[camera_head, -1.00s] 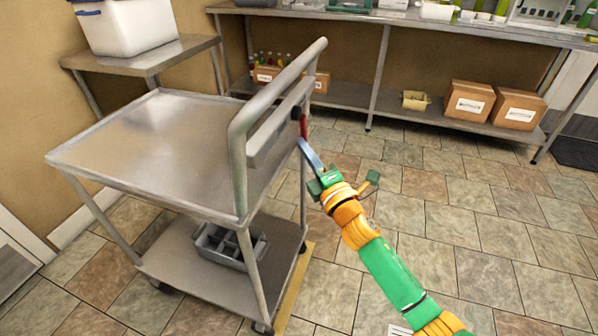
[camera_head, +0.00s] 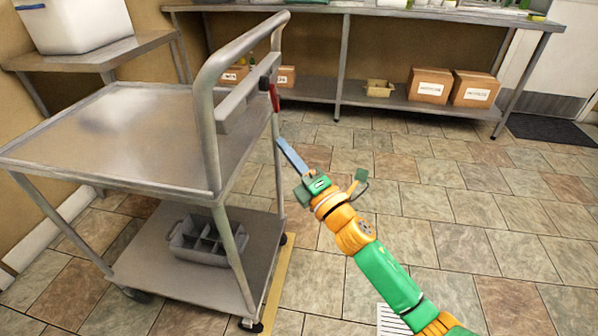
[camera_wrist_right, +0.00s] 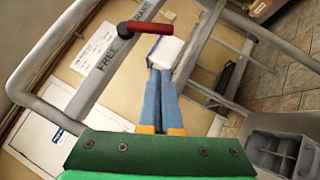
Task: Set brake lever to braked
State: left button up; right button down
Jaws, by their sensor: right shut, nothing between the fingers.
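The brake lever (camera_head: 275,98) is a small red handle on the crossbar of the metal cart's (camera_head: 110,140) push handle. In the right wrist view the red lever (camera_wrist_right: 150,29) points right from a dark pivot, between the lettering "FREE" (camera_wrist_right: 115,54) and a second, partly cut-off label. My right gripper (camera_head: 282,143) has blue fingers, shut and empty. Its tips are below the lever in the head view, with a visible gap. In the right wrist view the closed fingertips (camera_wrist_right: 160,72) also sit below the lever. My left gripper is out of view.
A grey divided crate (camera_head: 205,240) sits on the cart's lower shelf. A long bench (camera_head: 420,18) with cardboard boxes (camera_head: 430,86) below is at the back.

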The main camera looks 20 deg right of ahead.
jog(key=v, duration=0.5)
jog(key=shift+s, duration=0.2)
